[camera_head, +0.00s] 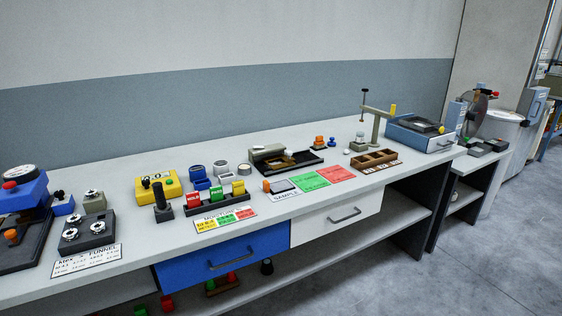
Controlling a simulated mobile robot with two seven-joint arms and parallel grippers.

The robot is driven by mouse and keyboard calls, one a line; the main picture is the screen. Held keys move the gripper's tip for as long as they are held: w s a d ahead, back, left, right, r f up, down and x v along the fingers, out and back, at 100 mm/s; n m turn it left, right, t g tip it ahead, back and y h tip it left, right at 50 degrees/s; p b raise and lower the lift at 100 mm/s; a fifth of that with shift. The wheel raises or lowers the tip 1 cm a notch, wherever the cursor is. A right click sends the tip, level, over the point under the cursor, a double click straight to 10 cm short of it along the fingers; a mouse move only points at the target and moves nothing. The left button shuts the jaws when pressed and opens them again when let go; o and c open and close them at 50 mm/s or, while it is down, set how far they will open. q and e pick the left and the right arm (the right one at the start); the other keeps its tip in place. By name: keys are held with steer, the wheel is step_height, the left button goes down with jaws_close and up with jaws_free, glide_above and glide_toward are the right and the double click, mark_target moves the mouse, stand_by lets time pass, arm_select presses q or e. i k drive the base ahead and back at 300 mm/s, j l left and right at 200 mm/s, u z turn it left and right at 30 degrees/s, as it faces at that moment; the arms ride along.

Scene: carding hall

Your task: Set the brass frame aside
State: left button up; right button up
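A dark rectangular tray (262,171) lies on the bench top near the middle. A thin brass-coloured frame (303,155) appears to lie in it, but it is small and I cannot make out its full outline. A grey-beige block (268,151) sits at the tray's back left and may cover part of the frame. Neither of my grippers shows in the head view.
The long bench (350,185) carries a yellow box (157,186), red, green and yellow blocks on a dark stand, green and red mats (310,181), a brown compartment tray (374,160) and a grey post stand (376,125). Bare bench top lies behind the dark tray.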

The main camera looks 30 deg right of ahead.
mark_target(289, 160)
steer(key=i+l+u, duration=0.1)
steer(key=l, duration=0.35)
steer(key=i+l, duration=0.2)
steer(key=l, duration=0.3)
steer(key=i+l+u, duration=0.15)
steer(key=l, duration=0.35)
steer(key=i+l, duration=0.1)
steer(key=l, duration=0.35)
steer(key=i+l+u, duration=0.15)
steer(key=l, duration=0.35)
